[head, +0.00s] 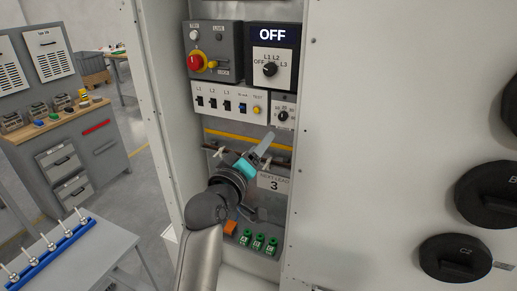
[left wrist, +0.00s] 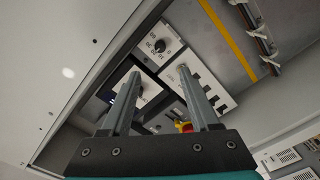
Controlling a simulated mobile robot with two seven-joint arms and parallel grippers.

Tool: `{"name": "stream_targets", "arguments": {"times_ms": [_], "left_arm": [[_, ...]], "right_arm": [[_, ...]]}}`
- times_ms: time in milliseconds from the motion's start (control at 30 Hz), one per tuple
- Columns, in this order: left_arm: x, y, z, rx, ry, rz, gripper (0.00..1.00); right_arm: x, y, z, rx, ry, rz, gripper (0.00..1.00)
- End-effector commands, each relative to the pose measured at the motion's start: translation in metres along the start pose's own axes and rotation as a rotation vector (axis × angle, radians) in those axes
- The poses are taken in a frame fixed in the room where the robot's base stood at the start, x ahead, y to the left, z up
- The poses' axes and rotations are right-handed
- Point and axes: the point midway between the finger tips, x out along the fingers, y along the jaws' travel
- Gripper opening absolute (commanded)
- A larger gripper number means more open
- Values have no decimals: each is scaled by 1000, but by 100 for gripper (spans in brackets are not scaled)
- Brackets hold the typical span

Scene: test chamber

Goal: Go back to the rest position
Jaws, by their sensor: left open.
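My left gripper (head: 263,147) is inside the open cabinet (head: 165,120), in front of the bar below the yellow stripe. Its arm comes up from the bottom of the head view. In the left wrist view the two grey fingers of this gripper (left wrist: 159,73) are apart, with nothing between them. Behind them are the switch panels with a rotary knob (left wrist: 158,46). I cannot tell whether the gripper touches the bar. My right gripper is not in view.
Above the gripper are a red-and-yellow rotary switch (head: 196,61), an OFF display (head: 272,35) and a breaker row (head: 228,103). Green connectors (head: 259,241) sit below. Large black round connectors (head: 485,193) are on the right panel. A table with a blue rack (head: 45,250) stands at lower left.

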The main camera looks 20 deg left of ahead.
Motion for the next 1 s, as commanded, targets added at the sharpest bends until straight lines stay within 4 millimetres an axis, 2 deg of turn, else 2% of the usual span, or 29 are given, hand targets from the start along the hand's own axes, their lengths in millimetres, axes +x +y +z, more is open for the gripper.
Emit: {"name": "stream_targets", "arguments": {"times_ms": [467, 567, 667, 767, 833, 1000], "left_arm": [[-1, 0, 0, 0, -1, 0, 62], [1, -10, 10, 8, -16, -13, 62], [4, -39, 41, 35, -62, -54, 62], [6, -86, 92, 81, -140, -116, 62], [2, -124, 132, 123, -204, -164, 62], [-22, -213, 226, 229, -366, -268, 62]], "right_arm": [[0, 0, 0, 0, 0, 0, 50], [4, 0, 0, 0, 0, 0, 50], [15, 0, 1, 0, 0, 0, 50], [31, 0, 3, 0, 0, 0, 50], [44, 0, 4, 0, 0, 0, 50], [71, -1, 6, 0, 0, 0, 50]]}}
